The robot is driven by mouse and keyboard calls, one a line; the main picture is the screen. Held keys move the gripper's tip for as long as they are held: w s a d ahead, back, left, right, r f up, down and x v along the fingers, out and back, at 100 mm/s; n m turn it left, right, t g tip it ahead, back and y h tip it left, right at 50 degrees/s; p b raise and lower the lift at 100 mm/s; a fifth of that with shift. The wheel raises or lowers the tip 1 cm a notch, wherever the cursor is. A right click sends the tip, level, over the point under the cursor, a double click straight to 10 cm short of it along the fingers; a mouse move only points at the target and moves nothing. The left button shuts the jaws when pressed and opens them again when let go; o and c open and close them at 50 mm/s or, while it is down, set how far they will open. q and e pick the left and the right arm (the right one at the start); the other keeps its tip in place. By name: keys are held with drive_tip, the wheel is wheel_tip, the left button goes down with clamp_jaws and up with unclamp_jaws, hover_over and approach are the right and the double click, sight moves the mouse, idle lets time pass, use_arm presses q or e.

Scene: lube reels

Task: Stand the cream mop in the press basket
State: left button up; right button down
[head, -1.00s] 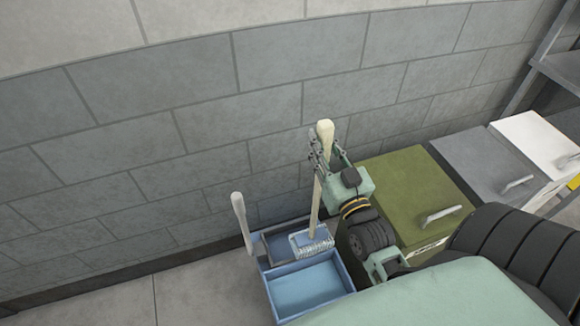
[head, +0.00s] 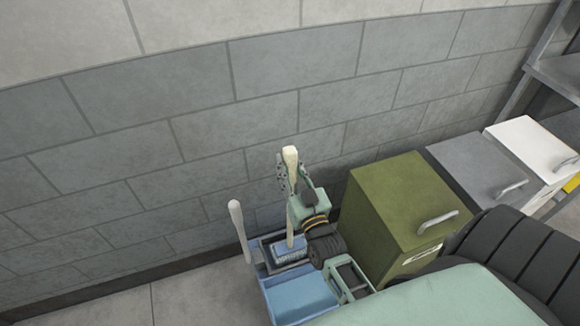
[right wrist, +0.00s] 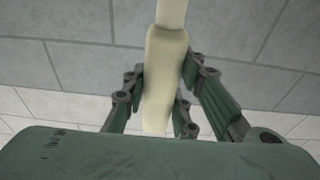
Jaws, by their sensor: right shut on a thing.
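The cream mop (head: 290,156) stands nearly upright in the head view. My right gripper (head: 288,174) is shut on the upper part of its handle; in the right wrist view the fingers (right wrist: 166,88) close around the thick grip. The mop's blue-topped head (head: 287,253) is within the outline of the grey press basket (head: 267,241), at the back of the blue bucket (head: 300,297). The underside of the head is hidden, so I cannot tell whether it touches the basket floor. My left gripper is not in view.
A pale lever (head: 237,220) rises at the bucket's left. A green cabinet (head: 395,200) stands close on the right, with grey (head: 470,165) and white (head: 525,145) ones beyond. A block wall (head: 200,140) is behind. The floor (head: 190,300) at left is clear.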

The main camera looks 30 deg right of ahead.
drive_tip(key=shift+r, duration=0.1)
drive_tip(key=c, duration=1.8)
unclamp_jaws()
drive_tip(key=shift+c, duration=0.2)
drive_tip(key=o, duration=0.4)
